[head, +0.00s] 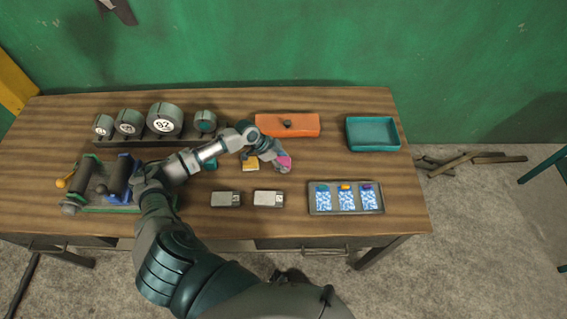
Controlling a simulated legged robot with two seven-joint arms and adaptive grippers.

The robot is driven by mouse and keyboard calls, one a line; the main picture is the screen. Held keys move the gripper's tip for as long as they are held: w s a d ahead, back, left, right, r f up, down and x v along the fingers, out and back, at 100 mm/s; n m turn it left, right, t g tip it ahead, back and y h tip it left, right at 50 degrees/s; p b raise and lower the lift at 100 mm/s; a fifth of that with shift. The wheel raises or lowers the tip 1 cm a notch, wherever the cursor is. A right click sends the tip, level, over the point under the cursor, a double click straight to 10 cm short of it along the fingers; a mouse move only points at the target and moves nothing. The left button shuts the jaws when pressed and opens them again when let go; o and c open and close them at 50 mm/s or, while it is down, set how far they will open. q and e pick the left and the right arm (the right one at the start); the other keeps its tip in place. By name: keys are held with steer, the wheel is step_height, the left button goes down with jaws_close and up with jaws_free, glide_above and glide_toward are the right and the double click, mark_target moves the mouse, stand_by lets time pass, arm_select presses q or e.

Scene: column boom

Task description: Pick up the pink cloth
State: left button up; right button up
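The pink cloth (284,162) is a small bright patch on the wooden table, right of the table's middle line of objects. My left gripper (278,158) is over it, and its fingers cover part of the cloth. The fingers are small and overlap the cloth, so I cannot tell whether they are closed on it or whether it is lifted. My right gripper is not in view.
A yellow cloth-like piece (250,163) lies just left of my gripper. An orange box (300,126) and a teal tray (372,147) are behind. A metal tray (334,212) with three patterned packets and two grey boxes (226,199) are in front.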

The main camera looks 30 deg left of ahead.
mark_target(288, 161)
arm_select(q)
steer(key=shift+a+f, duration=0.1)
steer(key=shift+a, duration=0.15)
steer(key=c, duration=0.4)
steer(key=shift+a, duration=0.15)
steer(key=shift+c, duration=0.9)
steer(key=shift+d, duration=0.4)
steer(key=shift+d+r, duration=0.1)
steer(key=shift+r, duration=0.5)
step_height(288, 161, up, 2)
steer(key=shift+w+r, duration=0.1)
steer(key=s+a, duration=0.2)
steer(key=s, duration=0.2)
steer(key=s+a+r, duration=0.1)
steer(key=s+a, duration=0.1)
steer(key=s, duration=0.2)
steer(key=s+a, duration=0.2)
steer(key=s, duration=0.3)
steer(key=shift+a+r, duration=0.1)
steer(key=shift+r, duration=0.25)
steer(key=shift+s+a+r+p, duration=0.1)
steer(key=shift+s+a+p, duration=0.2)
steer(key=shift+s+p, duration=0.3)
steer(key=shift+s+a, duration=0.15)
steer(key=shift+s, duration=0.1)
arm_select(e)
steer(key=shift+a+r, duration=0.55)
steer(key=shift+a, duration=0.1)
